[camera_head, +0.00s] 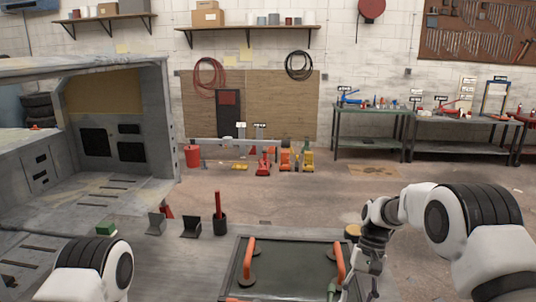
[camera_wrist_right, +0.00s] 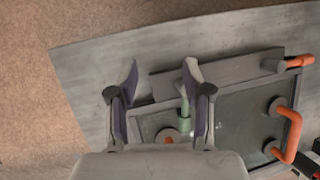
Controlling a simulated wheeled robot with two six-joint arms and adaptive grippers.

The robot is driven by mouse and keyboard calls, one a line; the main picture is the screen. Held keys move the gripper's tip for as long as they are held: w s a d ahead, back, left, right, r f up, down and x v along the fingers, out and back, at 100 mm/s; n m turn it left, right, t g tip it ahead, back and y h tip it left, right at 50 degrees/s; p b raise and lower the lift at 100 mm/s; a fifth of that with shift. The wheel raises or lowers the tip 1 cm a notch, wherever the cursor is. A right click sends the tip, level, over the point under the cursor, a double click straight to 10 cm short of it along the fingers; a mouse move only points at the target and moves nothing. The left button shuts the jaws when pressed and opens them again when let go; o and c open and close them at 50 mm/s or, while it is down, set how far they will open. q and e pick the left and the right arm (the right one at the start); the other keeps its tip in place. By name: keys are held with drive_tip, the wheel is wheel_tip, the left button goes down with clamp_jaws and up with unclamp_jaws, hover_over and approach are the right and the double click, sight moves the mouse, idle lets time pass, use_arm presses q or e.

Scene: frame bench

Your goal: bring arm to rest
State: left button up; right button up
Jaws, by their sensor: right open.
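My right gripper (camera_head: 368,268) hangs at the right edge of a dark framed panel (camera_head: 295,262). In the right wrist view the right gripper (camera_wrist_right: 160,82) has its two fingers spread, with nothing held between them. A green upright part (camera_wrist_right: 184,106) stands close to its right finger; whether they touch I cannot tell. The panel has orange handles, one at its left (camera_head: 248,258) and one at its right (camera_head: 339,262). My left arm shows only as a white and black link at the lower left; its gripper is out of view.
A grey metal frame (camera_head: 165,110) rises at the left. On the bench are a black cup (camera_head: 220,229) with a red-handled tool, a green block (camera_head: 106,228) and dark angle brackets (camera_head: 157,224). Workbenches (camera_head: 372,112) stand far back right. Floor between is mostly clear.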

drive_tip(key=s+d+f+g+h+b, duration=0.15)
drive_tip(key=s+f+g, duration=0.25)
drive_tip(key=s+f, duration=1.65)
drive_tip(key=s+d+f+n+t+h, duration=0.1)
drive_tip(key=s+f+t, duration=0.1)
drive_tip(key=s, duration=0.7)
drive_tip(key=s+d+f+t, duration=0.1)
drive_tip(key=s+f+t, duration=0.15)
drive_tip(key=s, duration=0.65)
use_arm(q)
drive_tip(key=shift+w+f+b, duration=0.15)
drive_tip(key=shift+f, duration=0.5)
drive_tip(key=shift+w+f+b, duration=0.15)
drive_tip(key=shift+f, duration=0.45)
use_arm(e)
drive_tip(key=w+t, duration=0.2)
drive_tip(key=w+n+t, duration=0.1)
drive_tip(key=w+t, duration=0.1)
drive_tip(key=w, duration=0.1)
drive_tip(key=shift+w+d, duration=0.15)
drive_tip(key=shift+w, duration=0.1)
